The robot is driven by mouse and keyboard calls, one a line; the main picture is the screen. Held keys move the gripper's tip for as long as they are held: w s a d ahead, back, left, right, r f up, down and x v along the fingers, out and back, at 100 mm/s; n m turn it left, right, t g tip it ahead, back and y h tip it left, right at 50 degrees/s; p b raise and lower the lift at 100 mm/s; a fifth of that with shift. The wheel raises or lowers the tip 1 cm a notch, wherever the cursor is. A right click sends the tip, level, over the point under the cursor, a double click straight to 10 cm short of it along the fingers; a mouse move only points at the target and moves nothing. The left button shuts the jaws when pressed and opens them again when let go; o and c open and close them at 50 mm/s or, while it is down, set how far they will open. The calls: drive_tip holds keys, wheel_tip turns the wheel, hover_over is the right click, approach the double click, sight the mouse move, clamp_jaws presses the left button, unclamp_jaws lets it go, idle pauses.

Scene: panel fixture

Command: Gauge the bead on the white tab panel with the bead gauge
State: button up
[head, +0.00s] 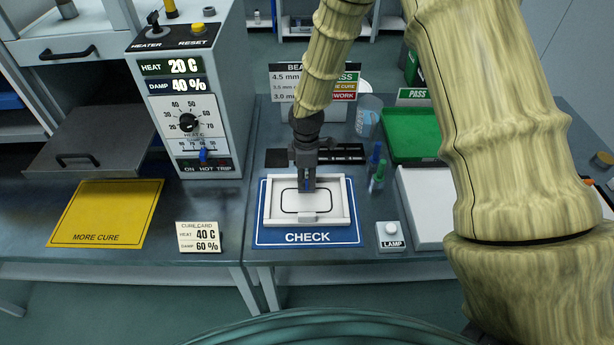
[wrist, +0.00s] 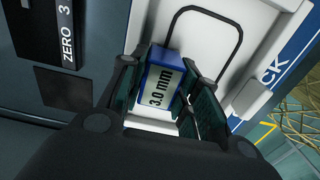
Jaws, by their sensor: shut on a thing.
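The white tab panel (head: 330,206) lies on the blue CHECK mat (head: 262,236), with a thin black rounded bead line and a small tab at its near edge. It also shows in the wrist view (wrist: 200,58). My gripper (head: 306,188) points down over the panel's far part.
A heater box (head: 190,100) reads HEAT 20 C, DAMP 40 %. A cure card (head: 200,238) reads 40 C, 60 %. Yellow MORE CURE mat (head: 105,212) is at left; green PASS tray (head: 410,132), pens (head: 377,175) and lamp button (head: 391,232) are at right. A black block (wrist: 50,30) reads ZERO 3.

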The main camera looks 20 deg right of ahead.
drive_tip(key=shift+s, duration=0.1)
idle(0.3)
drive_tip(key=shift+r+p, duration=3)
drive_tip(key=shift+r, duration=0.95)
